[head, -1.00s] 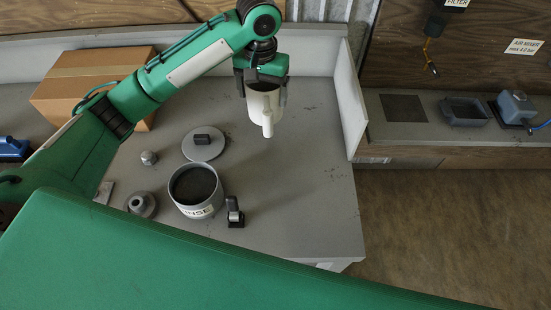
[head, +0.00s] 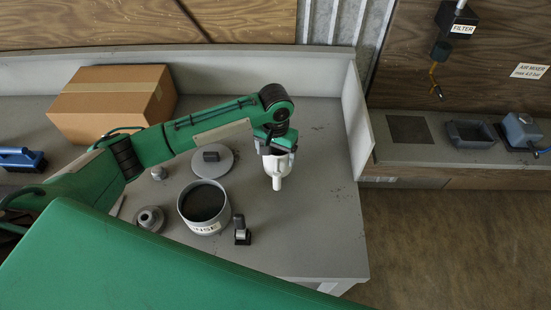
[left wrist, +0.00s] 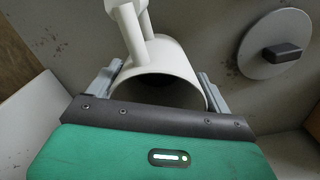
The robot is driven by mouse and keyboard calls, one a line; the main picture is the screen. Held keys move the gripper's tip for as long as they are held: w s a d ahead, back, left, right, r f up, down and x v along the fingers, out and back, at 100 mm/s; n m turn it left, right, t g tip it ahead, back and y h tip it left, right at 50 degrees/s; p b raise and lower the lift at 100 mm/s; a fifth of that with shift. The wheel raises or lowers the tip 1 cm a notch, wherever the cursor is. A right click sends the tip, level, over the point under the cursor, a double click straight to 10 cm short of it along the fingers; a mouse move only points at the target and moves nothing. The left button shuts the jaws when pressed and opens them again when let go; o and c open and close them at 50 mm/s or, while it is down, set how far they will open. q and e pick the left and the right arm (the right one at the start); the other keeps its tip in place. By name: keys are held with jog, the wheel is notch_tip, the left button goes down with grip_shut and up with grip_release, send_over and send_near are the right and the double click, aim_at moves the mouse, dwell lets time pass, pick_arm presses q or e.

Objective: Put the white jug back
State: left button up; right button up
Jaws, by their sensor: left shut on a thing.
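The white jug (head: 278,168) is held by my left gripper (head: 275,147) over the right part of the grey bench, its handle toward the front. In the left wrist view the white jug (left wrist: 165,58) sits between the two fingers of my left gripper (left wrist: 160,88), its open mouth facing the palm and its handle pointing to the top. The fingers are shut on its sides. I cannot tell whether its base touches the bench. My right gripper is not in view.
On the bench (head: 310,235) stand a pot of dark material (head: 206,226), a round lid (head: 226,166), a small black-based part (head: 242,236) and a grey funnel-like piece (head: 150,218). A cardboard box (head: 105,112) stands at the back left. An upright panel (head: 358,120) bounds the bench's right side.

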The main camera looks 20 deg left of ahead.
pick_arm(q)
notch_tip(320, 180, down, 4)
jog(key=shift+r+p, duration=0.2)
jog(key=shift+p, duration=0.15)
jog(key=shift+f, duration=0.15)
jog(key=shift+f, duration=0.15)
jog(key=o, duration=1.4)
jog(key=shift+o, duration=0.2)
notch_tip(320, 180, up, 12)
jog(key=b, duration=0.3)
